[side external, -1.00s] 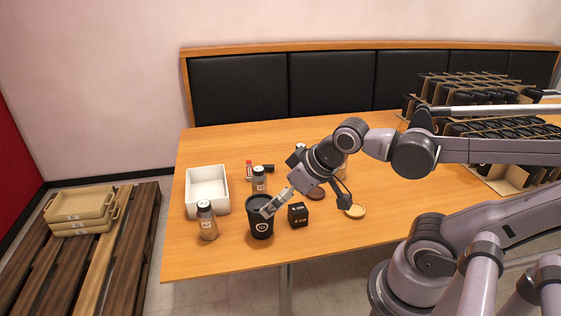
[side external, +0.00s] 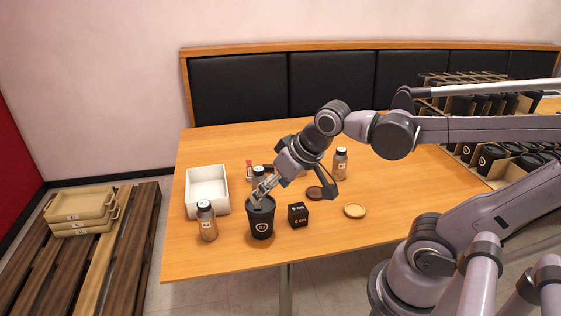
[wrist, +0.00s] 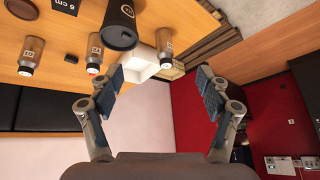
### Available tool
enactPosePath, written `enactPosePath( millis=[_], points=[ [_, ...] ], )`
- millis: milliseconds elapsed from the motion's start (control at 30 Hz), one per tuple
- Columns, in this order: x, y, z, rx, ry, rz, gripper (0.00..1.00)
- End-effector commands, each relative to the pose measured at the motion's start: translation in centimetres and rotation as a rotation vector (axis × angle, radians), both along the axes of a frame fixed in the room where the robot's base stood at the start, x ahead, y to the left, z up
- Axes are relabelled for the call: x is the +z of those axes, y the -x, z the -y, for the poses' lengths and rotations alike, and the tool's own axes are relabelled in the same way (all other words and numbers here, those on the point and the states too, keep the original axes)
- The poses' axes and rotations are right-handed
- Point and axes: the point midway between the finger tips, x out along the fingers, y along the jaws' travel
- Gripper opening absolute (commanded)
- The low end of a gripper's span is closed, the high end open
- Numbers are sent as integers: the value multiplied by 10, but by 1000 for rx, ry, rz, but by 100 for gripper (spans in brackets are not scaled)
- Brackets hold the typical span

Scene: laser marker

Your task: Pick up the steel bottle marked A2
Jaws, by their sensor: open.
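Several steel bottles with dark or white caps stand on the table; their marks are too small to read, so I cannot tell which is A2. In the wrist view, three bottles show, at the left (wrist: 32,50), the middle (wrist: 95,50) and the right (wrist: 165,42).
A white bin (side external: 207,186) is at the left. A brown disc (side external: 315,193) and a tan disc (side external: 355,211) lie farther right.

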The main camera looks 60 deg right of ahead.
Motion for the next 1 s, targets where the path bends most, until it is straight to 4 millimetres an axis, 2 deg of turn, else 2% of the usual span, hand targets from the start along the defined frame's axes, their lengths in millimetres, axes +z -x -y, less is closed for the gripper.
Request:
enactPosePath(
  millis=[200, 467, 767, 1000],
  points=[
    [14, -47, -1, -230, -129, -104, 77],
    [8, -104, -2, -525, -252, -224, 77],
    [-24, -169, -3, -887, -348, -345, 77],
    [-68, -212, -4, -1179, -387, -422, 77]
  ],
)
